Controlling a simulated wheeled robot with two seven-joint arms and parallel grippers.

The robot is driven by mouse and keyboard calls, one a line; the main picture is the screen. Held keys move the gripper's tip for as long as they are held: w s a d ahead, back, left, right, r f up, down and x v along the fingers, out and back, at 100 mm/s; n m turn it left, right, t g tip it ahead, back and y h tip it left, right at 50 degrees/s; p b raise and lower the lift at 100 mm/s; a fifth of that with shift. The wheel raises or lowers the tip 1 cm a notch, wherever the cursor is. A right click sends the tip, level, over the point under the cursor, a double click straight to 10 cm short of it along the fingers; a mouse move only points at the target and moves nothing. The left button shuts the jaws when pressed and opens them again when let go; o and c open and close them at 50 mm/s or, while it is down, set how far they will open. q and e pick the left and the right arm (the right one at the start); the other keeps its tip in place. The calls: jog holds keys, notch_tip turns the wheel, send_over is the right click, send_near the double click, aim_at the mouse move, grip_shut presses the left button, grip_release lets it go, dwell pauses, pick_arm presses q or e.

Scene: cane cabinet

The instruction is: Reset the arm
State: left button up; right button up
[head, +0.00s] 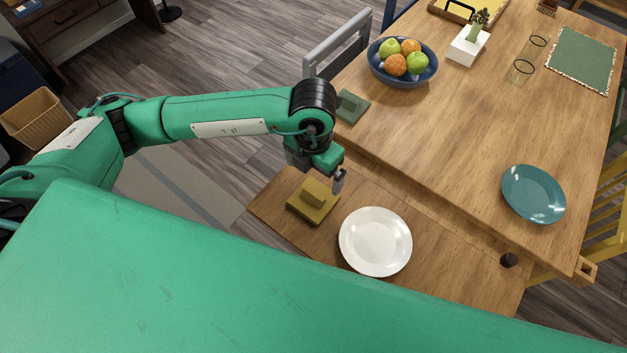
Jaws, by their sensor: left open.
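My left arm, green with black joints, reaches in from the left. My left gripper (338,181) is open and empty. It points down over the lower wooden surface, just above and left of the white plate (376,242) in the picture. A mustard-yellow block with a raised top (313,201) sits on that surface, left of the plate and close to the gripper. I cannot tell the exact height of the fingers above the surface. My right gripper is not in view.
The wooden table (455,130) holds a blue fruit bowl (403,78), a white planter (467,46), a teal plate (533,194), glasses and a green mat (583,60). A green block (351,106) lies at its left edge. A grey chair (337,45) stands beside the table.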

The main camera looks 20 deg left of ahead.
pick_arm(q)
jog(key=shift+r, duration=0.55)
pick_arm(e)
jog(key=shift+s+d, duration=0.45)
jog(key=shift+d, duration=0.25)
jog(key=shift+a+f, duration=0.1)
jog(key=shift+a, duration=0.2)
